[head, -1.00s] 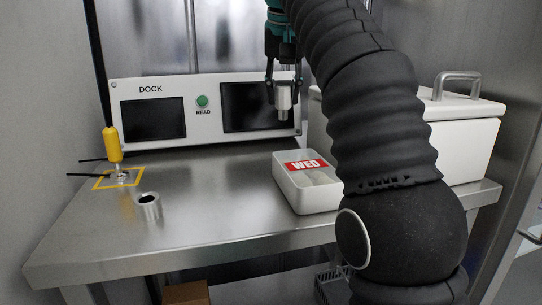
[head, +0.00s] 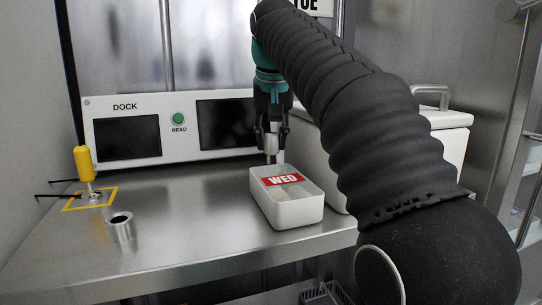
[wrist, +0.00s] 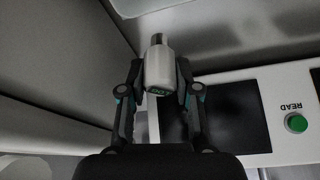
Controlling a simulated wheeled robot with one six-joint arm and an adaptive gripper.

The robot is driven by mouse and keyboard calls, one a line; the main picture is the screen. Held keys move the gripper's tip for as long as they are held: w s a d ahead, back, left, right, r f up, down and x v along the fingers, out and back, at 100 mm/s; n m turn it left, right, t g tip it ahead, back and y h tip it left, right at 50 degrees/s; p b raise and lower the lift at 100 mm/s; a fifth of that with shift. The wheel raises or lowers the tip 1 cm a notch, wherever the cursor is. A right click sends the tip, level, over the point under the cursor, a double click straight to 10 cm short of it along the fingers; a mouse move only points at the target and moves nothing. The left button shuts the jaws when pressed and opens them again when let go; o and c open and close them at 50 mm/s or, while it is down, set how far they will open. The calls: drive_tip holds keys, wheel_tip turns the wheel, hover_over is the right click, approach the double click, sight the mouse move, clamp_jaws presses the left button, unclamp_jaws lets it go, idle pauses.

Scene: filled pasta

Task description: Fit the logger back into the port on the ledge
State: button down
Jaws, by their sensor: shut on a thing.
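My gripper (head: 271,138) is shut on the logger (head: 271,149), a small pale cylinder with a narrower metal tip, pointing down. In the wrist view the gripper (wrist: 160,85) has a finger on each side of the logger (wrist: 159,71), whose metal tip sticks out beyond them. In the head view the logger appears just above the far edge of the WED tray; whether it touches anything I cannot tell. A short upright metal socket with a dark open top (head: 121,229), which looks like the port, stands at the left of the steel ledge (head: 190,225), well away from the gripper.
A yellow-handled probe (head: 84,164) stands in a yellow-outlined square left of the socket. The white DOCK panel (head: 179,143) with two dark screens runs along the back. A white tray labelled WED (head: 287,212) and a white lidded box (head: 442,150) are at the right.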

sight(271, 153)
drive_tip(key=shift+f+b, duration=0.4)
drive_tip(key=shift+f, duration=1.2)
drive_tip(key=shift+f, duration=0.2)
drive_tip(key=c, duration=0.8)
unclamp_jaws()
drive_tip(key=shift+r, duration=0.1)
